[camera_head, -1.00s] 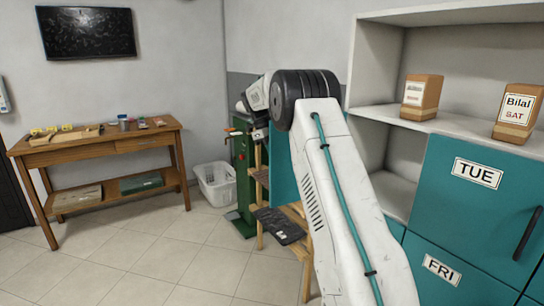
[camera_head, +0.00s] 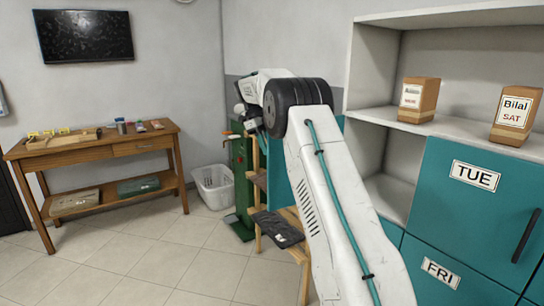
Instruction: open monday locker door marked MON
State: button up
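A teal door panel (camera_head: 278,172) shows partly behind my arm, standing out from the left side of the locker unit. No label shows on it, so I cannot read MON. The compartment (camera_head: 392,192) left of the TUE door (camera_head: 465,200) is uncovered and its pale inside shows, so the panel looks like its door swung out. My arm crosses in front of both. My gripper (camera_head: 251,122) is at the far end of the arm, left of the panel, small and partly hidden. I cannot make out its fingers or contact with the panel.
The FRI door (camera_head: 442,275) is shut below TUE. Two tagged brown packages stand on the upper shelf (camera_head: 450,127). Floor is clear at left, before a wooden table (camera_head: 150,147).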

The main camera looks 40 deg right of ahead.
jog(key=shift+v, duration=1.4)
jog(key=s+a+r+n+t, duration=0.3)
jog(key=s+a+r+n, duration=0.3)
jog(key=s+a+n, duration=0.35)
jog(key=s+a+r+n+t, duration=0.3)
jog(key=s+a+r+n, duration=0.2)
jog(key=s+a+n, duration=0.4)
jog(key=s+a+f+n, duration=0.3)
jog(key=s+f+n, duration=0.1)
jog(key=s, duration=0.5)
jog(key=s+a+f+n+y, duration=0.1)
jog(key=s+a+f+n, duration=0.3)
jog(key=s, duration=0.5)
jog(key=s+a+f+n, duration=0.3)
jog(key=s+f+n, duration=0.2)
jog(key=s, duration=0.4)
jog(key=shift+s+a+f+g+y, duration=0.3)
jog(key=shift+a+f+y, duration=0.1)
jog(key=shift+f, duration=0.25)
